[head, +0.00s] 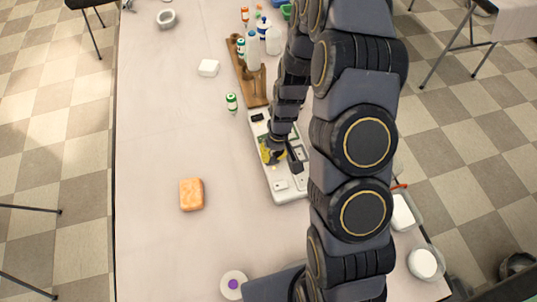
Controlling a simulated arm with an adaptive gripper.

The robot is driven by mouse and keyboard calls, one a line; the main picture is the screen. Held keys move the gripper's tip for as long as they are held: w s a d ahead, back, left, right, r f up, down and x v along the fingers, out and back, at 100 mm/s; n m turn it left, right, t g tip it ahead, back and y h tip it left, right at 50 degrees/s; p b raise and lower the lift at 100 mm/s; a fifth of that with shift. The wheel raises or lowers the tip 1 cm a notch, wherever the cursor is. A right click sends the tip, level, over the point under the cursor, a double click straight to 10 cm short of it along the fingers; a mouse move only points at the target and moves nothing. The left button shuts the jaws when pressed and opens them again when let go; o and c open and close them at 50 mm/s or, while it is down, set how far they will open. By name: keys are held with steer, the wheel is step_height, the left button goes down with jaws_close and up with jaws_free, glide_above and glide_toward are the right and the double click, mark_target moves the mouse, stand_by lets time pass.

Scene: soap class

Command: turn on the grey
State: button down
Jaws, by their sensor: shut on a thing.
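A long white panel (289,195) lies on the table in the middle of the view, with several controls on it. A small black part (257,117) is at its far end and a pale square part (280,186) at its near end. A yellow part (266,153) shows at its left edge, and a dark grey part (297,157) at its right. My gripper (275,157) is down at the middle of the panel, shut on a small control there. The gripper and arm mostly hide that control, so its colour and position are unclear.
A wooden rack (257,98) with bottles stands beyond the panel. A small green-and-white bottle (232,102), a white block (208,68) and an orange sponge-like block (191,194) are to the left. Containers (424,263) stand at right. The left table area is mostly clear.

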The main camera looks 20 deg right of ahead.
steer(key=shift+s+d, duration=0.25)
steer(key=shift+d, duration=0.05)
step_height(320, 180, up, 14)
steer(key=a, duration=0.1)
steer(key=shift+w+a, duration=0.2)
steer(key=shift+a, duration=0.1)
stand_by(0.4)
